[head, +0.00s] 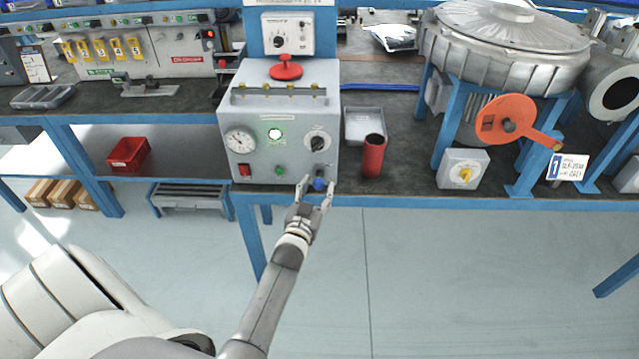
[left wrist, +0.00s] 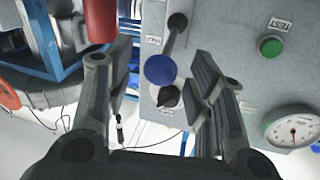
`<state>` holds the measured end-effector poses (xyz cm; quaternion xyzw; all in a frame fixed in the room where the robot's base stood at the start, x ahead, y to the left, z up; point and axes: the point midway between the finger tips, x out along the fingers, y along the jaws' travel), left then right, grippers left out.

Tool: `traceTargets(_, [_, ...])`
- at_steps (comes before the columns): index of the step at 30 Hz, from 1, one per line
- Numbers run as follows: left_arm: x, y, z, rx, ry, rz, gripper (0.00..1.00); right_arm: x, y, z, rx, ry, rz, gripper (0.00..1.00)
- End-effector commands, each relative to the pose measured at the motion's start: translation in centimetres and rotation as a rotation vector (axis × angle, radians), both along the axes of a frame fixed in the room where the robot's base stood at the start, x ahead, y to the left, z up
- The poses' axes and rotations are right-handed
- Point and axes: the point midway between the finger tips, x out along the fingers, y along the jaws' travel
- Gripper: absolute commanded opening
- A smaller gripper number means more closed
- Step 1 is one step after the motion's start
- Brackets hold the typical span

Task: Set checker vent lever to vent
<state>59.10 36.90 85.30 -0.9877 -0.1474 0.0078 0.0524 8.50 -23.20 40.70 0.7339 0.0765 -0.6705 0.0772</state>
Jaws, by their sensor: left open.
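The checker (head: 280,125) is a grey box on the bench with a gauge, a green lamp, a black dial and buttons on its front. Its vent lever ends in a blue ball knob (head: 319,184) low on the right of the front panel. In the left wrist view the blue knob (left wrist: 160,69) sits on a short metal rod from a dark pivot (left wrist: 177,22). My left gripper (head: 314,192) is open at the knob, one finger on each side; contact is not clear. The lever's labels are too small to read. My right gripper is not in view.
A red cylinder (head: 373,156) stands just right of the checker, with a grey tray (head: 364,124) behind it. A grey switch box with a yellow knob (head: 464,169) stands farther right. The floor before the bench is clear.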

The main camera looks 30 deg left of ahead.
Motion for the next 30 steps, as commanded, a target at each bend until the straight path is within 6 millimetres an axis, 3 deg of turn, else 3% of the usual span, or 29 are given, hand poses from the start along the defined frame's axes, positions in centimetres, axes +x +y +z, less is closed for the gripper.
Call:
traceTargets(7, [2.2,0.7,0.0,0.001,0.0,0.0,0.49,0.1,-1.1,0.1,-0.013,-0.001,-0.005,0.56])
traceTargets(18, [2.5,0.8,0.0,0.001,0.0,0.0,0.48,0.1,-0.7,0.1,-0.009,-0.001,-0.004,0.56])
traceTargets(30, [2.5,0.8,0.0,0.001,0.0,0.0,0.0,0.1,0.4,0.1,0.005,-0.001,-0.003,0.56])
